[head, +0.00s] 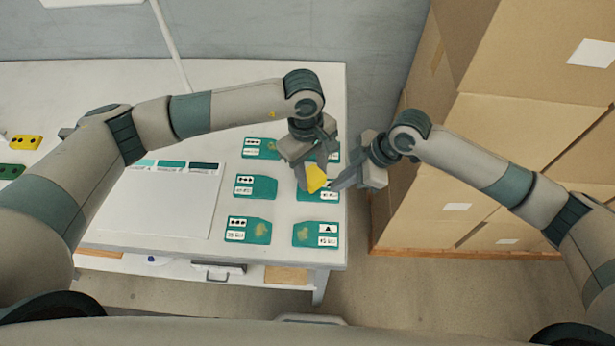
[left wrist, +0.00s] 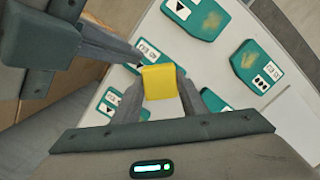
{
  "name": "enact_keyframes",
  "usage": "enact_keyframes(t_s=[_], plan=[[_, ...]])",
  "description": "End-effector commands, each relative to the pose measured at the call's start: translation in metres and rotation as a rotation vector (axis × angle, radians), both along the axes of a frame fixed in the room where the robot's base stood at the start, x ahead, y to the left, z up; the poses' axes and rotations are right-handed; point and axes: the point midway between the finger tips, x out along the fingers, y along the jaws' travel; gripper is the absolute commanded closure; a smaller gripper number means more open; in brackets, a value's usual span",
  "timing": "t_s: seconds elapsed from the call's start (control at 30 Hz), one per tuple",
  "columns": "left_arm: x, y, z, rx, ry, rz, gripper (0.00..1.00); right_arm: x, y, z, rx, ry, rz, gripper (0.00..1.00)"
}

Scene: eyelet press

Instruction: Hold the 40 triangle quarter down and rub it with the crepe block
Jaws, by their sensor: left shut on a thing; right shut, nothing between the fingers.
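My left gripper (head: 308,172) is shut on the yellow crepe block (head: 317,178), which also shows between its fingers in the left wrist view (left wrist: 159,82). The block is over or against the middle teal quarter (head: 304,195) of the right-hand column; I cannot tell whether they touch. A triangle quarter (head: 303,235) with a tan smudge lies nearer me.
Other teal quarters lie to the left, including dotted ones (head: 255,187) and (head: 248,230). A white sheet (head: 160,205) with teal swatches lies farther left. The table's (head: 335,95) right edge is close to my right gripper. Cardboard boxes (head: 500,130) stand beyond it.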

Motion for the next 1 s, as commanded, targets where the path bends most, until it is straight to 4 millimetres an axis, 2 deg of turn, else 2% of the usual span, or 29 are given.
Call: enact_keyframes(t_s=[0.6, 1.0], plan=[[-0.001, 0.001, 0.051, 0.002, 0.002, 0.000, 0.82, -0.001, -0.001, -0.003, -0.005, 0.004, 0.000, 1.00], [-0.002, 0.001, 0.055, 0.003, 0.004, 0.000, 0.82, -0.001, -0.001, -0.003, -0.005, 0.004, -0.001, 1.00]])
